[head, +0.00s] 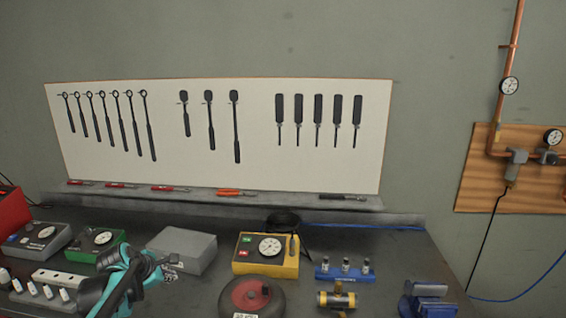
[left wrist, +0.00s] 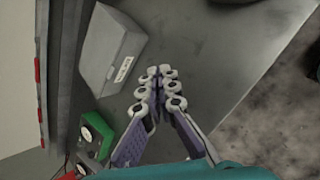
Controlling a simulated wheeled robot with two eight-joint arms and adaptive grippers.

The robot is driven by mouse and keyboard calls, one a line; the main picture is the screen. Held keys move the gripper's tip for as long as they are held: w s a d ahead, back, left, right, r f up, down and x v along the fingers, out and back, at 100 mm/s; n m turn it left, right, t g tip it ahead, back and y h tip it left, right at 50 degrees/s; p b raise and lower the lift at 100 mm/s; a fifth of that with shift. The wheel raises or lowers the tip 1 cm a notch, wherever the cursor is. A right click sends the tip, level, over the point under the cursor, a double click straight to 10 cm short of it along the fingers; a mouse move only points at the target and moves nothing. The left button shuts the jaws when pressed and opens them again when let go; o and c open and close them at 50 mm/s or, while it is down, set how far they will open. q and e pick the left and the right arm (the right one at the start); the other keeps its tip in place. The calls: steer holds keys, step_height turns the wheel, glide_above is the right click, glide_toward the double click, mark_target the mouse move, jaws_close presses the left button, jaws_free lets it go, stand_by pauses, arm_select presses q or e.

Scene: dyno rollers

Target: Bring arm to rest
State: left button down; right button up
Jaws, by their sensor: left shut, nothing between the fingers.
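My left gripper (head: 150,262) reaches in over the left part of the dark bench (head: 205,295). Its teal arm comes from the bottom left of the head view. In the left wrist view the gripper (left wrist: 158,78) has its fingertips together, with nothing between them. It hangs over bare bench top, near a grey box (left wrist: 108,52) with a white label; the same grey box (head: 188,250) is just behind the gripper in the head view. My right arm and gripper are not in view.
A green-fronted gauge box (head: 97,243), a yellow gauge box (head: 266,256) and a red and black round device (head: 250,298) stand on the bench. A tool board (head: 220,130) is on the wall behind. Bare bench lies between the grey box and the round device.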

arm_select(q)
steer(key=s+d+r+m, duration=0.1)
steer(key=s+d+m, duration=1.15)
steer(key=s, duration=0.35)
steer(key=s+d+f+m, duration=0.2)
steer(key=s+m, duration=0.4)
steer(key=s+d+f+m+y, duration=0.1)
steer(key=s+f+m, duration=0.2)
steer(key=s+m, duration=0.2)
steer(key=shift+s+d+f+m+g, duration=0.2)
steer(key=shift+s+d+m+g, duration=0.2)
steer(key=shift+s, duration=0.7)
